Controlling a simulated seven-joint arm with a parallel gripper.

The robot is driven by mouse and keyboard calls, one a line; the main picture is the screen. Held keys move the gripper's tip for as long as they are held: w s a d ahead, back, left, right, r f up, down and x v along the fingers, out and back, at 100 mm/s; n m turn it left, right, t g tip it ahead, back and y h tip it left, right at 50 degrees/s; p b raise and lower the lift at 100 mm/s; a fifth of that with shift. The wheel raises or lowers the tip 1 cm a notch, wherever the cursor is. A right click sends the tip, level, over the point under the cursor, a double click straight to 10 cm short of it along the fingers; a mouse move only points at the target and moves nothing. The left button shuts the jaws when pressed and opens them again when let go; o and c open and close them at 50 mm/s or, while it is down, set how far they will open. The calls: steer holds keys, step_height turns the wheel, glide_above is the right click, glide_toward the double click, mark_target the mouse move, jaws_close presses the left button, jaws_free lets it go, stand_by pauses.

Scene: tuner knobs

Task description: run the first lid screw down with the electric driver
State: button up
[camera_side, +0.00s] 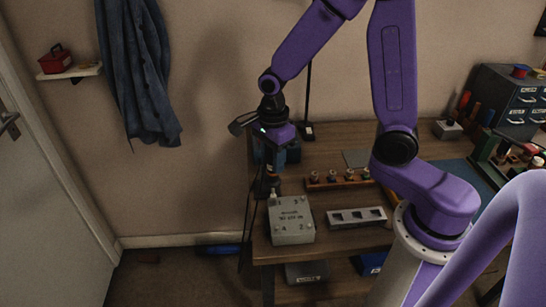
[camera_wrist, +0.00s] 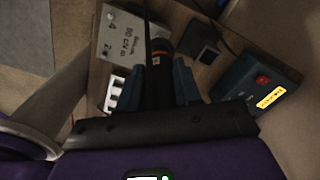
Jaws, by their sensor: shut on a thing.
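The grey box with its lettered lid (camera_side: 291,222) sits at the front left of the bench; its lid also shows in the wrist view (camera_wrist: 128,40). My gripper (camera_side: 269,170) is over the box's back left corner. In the wrist view, my blue fingers (camera_wrist: 160,85) are shut on the dark electric driver (camera_wrist: 157,62), one on each side. In the side view the driver (camera_side: 267,186) hangs roughly upright by that corner. Its bit tip and the lid screw are too small or hidden, so I cannot tell whether they touch.
A grey tray with square openings (camera_side: 356,217) lies right of the box. A wooden rack of knobs (camera_side: 338,182) stands behind it. A blue unit with a red button (camera_wrist: 248,86) is near my gripper. A cable runs down the bench's left edge.

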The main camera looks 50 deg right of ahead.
steer(key=shift+f, duration=0.6)
stand_by(1.5)
steer(key=shift+r, duration=2.6)
steer(key=shift+s, duration=0.15)
